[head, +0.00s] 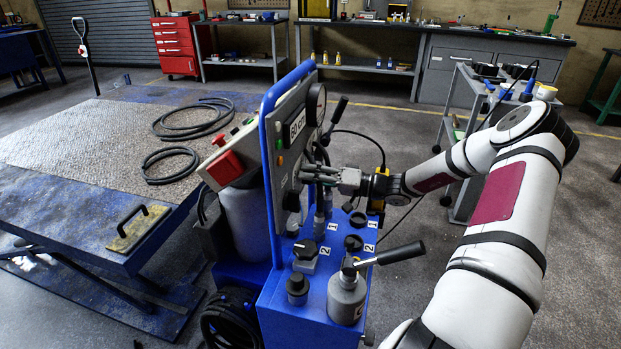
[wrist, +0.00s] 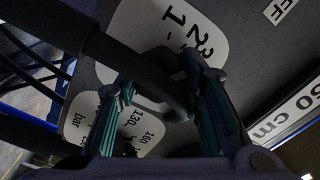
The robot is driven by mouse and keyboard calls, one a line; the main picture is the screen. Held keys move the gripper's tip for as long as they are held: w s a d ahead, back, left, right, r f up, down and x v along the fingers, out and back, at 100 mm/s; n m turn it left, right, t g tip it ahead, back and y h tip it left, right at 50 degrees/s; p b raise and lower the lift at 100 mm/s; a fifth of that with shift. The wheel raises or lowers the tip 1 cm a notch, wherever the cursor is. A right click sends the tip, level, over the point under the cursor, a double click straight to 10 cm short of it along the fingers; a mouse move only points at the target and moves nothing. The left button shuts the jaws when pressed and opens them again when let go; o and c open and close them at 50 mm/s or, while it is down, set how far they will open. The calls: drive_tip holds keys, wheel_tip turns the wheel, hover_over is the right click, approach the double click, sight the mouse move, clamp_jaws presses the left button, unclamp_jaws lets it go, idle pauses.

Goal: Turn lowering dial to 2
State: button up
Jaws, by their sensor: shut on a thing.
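My gripper (head: 308,173) reaches from the right to the upright grey panel of the blue jack unit. In the wrist view its two teal-padded fingers (wrist: 160,95) are closed about a dark knob (wrist: 160,72), apparently the lowering dial. Behind the knob is a white scale plate (wrist: 205,35) with 1, 2 and 3 on it. The fingers and a dark bar hide part of the plate, and I cannot tell which number the dial points to. In the head view the gripper hides the dial.
A "60 cm" display (head: 297,125) and a gauge (head: 317,103) are above the gripper. Below it, the blue cabinet top carries knobs and a black-handled lever (head: 390,254). A second plate marked 130 and 160 bar (wrist: 135,135) is close by. A lift table (head: 85,140) stands left.

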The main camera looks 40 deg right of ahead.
drive_tip(key=shift+n, duration=1.1)
drive_tip(key=shift+s, duration=0.1)
drive_tip(key=o, duration=1.2)
drive_tip(key=shift+c, duration=0.2)
drive_tip(key=v, duration=1.2)
